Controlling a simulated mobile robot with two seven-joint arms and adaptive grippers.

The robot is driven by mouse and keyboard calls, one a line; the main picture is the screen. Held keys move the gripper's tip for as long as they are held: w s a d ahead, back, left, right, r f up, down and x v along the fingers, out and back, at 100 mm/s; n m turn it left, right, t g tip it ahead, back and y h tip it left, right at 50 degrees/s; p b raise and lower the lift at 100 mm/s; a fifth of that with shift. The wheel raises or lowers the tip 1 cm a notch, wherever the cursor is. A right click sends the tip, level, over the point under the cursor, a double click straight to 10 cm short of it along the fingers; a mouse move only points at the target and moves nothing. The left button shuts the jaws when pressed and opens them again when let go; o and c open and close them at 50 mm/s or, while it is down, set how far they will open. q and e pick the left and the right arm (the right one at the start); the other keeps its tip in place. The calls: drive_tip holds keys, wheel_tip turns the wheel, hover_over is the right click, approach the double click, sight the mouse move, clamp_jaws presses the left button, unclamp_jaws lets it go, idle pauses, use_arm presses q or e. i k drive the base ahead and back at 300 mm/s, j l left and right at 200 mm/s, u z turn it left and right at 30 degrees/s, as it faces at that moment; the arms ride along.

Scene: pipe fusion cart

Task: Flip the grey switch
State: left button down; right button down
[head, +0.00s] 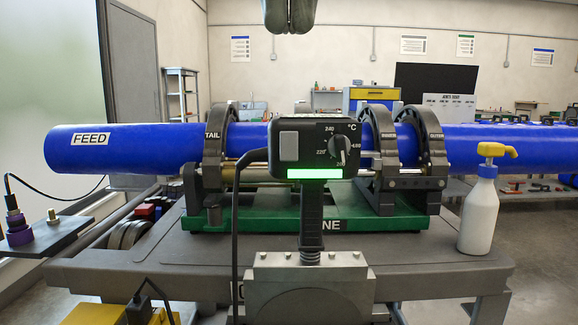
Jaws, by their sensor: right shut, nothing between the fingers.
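The grey switch (289,146) is a flat grey rectangle on the left of the face of a black control box (314,122). To its right is a round dial (339,146) with a temperature scale marked in °C. A bright green strip (314,174) glows along the bottom of the box. The box sits on a black ribbed handle (311,215). My right gripper (289,26) hangs at the top edge of the picture, above the box and apart from it. Its dark fingers are together and hold nothing. My left gripper is out of the picture.
A blue pipe (140,145) marked FEED runs behind the box through black clamp rings (378,125) on a green base (265,219). A white spray bottle (479,212) with a yellow head stands on the cart's right side. The space between gripper and box looks clear.

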sight(288, 140)
drive_tip(key=k, duration=1.25)
